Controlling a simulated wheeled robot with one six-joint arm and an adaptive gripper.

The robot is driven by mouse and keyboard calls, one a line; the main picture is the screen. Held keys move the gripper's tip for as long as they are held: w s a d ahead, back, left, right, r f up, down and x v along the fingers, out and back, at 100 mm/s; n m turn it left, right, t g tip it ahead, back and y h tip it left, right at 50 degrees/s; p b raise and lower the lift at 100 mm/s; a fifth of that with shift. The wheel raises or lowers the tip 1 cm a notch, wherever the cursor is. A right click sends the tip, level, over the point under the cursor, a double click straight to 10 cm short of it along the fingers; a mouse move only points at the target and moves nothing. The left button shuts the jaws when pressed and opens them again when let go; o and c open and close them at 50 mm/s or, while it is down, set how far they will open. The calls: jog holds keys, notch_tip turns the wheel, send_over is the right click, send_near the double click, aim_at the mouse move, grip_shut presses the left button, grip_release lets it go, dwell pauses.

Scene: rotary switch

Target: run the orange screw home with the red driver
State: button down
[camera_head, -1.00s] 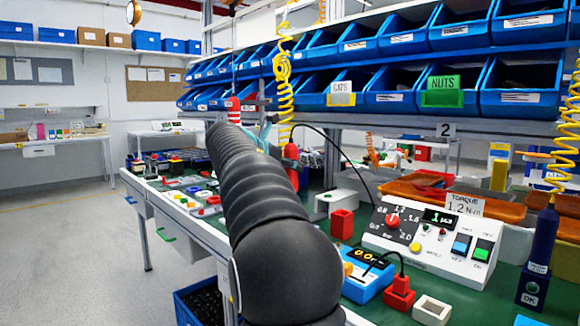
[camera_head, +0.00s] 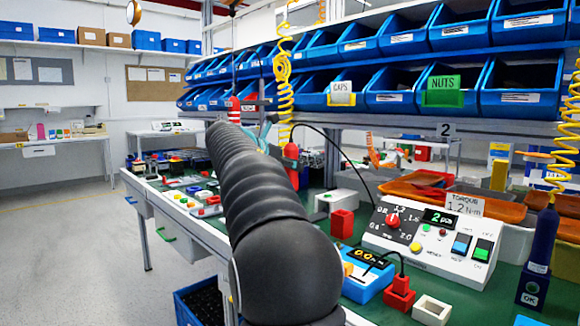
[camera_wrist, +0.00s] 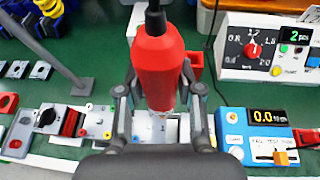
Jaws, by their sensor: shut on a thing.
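The red driver (camera_wrist: 158,65) hangs upright on a dark cable in the wrist view. My gripper (camera_wrist: 160,108) is shut around its lower body, one finger on each side. The driver also shows in the head view (camera_head: 291,152), partly behind my arm. Its tip is hidden or too small to make out in the wrist view. Below it lie pale grey-white blocks (camera_wrist: 150,127). I cannot make out the orange screw in either view. The white controller (camera_head: 430,240) has a red dial (camera_head: 393,221) pointing up near 1.2, and its display reads 2 pcs.
A blue torque tester (camera_wrist: 254,133) reading 0.0 lies right of my gripper. A dark switch part (camera_wrist: 47,118) and small pieces lie to the left. A grey post (camera_wrist: 82,82) stands left of the driver. Blue bins (camera_head: 400,95) hang above the green bench.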

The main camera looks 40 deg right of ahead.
aim_at(288, 147)
jog(key=shift+r, duration=2.25)
jog(key=shift+d, duration=0.1)
